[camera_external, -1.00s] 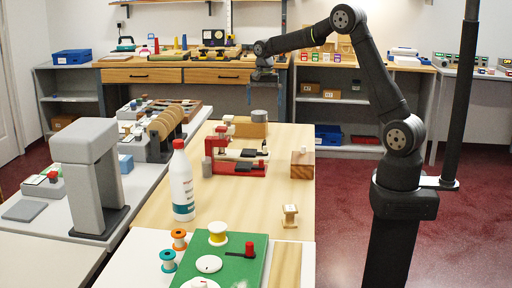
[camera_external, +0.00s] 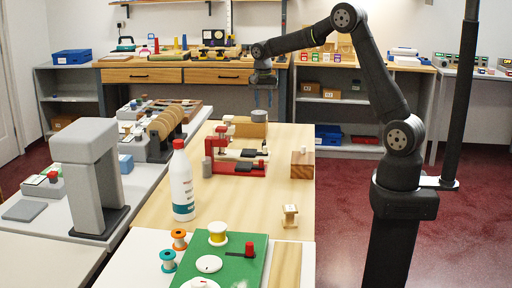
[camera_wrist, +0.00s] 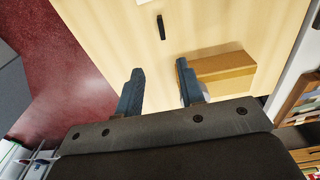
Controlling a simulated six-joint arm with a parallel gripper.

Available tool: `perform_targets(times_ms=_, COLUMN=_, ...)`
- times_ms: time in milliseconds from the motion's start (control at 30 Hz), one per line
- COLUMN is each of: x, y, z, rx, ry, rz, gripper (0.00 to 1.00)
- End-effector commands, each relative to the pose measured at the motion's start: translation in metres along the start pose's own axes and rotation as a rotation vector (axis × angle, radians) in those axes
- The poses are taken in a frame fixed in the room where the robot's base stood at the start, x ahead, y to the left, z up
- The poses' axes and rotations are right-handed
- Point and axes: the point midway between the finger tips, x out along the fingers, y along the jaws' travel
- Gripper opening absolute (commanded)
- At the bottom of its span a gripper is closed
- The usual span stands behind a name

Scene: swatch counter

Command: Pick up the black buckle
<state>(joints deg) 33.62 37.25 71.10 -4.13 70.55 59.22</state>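A small, narrow black piece (camera_wrist: 161,27), which looks like the black buckle, lies flat on the pale wooden table in the wrist view, beyond my fingertips. I cannot pick it out in the external view. My gripper (camera_wrist: 159,68) is open and empty, its two blue-grey fingers apart with bare table between them. In the external view my gripper (camera_external: 264,101) hangs pointing down above the far end of the table, over the area of the wooden block (camera_external: 246,130) and grey cylinder (camera_external: 259,116).
The wooden block (camera_wrist: 220,74) is beside my right finger in the wrist view. A red fixture (camera_external: 218,165) with black parts, a brown box (camera_external: 302,165) and a white bottle (camera_external: 182,182) stand nearer on the table. The table around the black piece is clear.

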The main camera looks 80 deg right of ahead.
Motion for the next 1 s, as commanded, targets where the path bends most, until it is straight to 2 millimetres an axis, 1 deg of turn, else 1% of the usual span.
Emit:
perform_targets(times_ms=33, x=-0.001, y=-0.001, z=0.013, rx=0.004, ry=0.044, rz=0.006, gripper=0.35)
perform_targets(times_ms=100, x=0.000, y=-0.002, z=0.026, rx=0.021, ry=0.111, rz=0.010, gripper=0.35)
perform_targets(times_ms=200, x=-0.001, y=-0.003, z=0.039, rx=0.041, ry=0.188, rz=0.001, gripper=0.35)
perform_targets(times_ms=300, x=0.002, y=-0.003, z=0.045, rx=0.051, ry=0.226, rz=-0.007, gripper=0.35)
perform_targets(times_ms=367, x=0.009, y=-0.003, z=0.044, rx=0.054, ry=0.232, rz=-0.007, gripper=0.35)
perform_targets(times_ms=467, x=0.027, y=-0.003, z=0.040, rx=0.055, ry=0.231, rz=-0.006, gripper=0.35)
perform_targets(times_ms=700, x=0.079, y=-0.003, z=0.027, rx=0.055, ry=0.230, rz=-0.006, gripper=0.35)
perform_targets(times_ms=800, x=0.097, y=-0.003, z=0.023, rx=0.054, ry=0.230, rz=-0.007, gripper=0.35)
perform_targets(times_ms=900, x=0.110, y=-0.004, z=0.019, rx=0.054, ry=0.230, rz=-0.008, gripper=0.35)
perform_targets(times_ms=1000, x=0.117, y=-0.003, z=0.018, rx=0.054, ry=0.231, rz=-0.008, gripper=0.35)
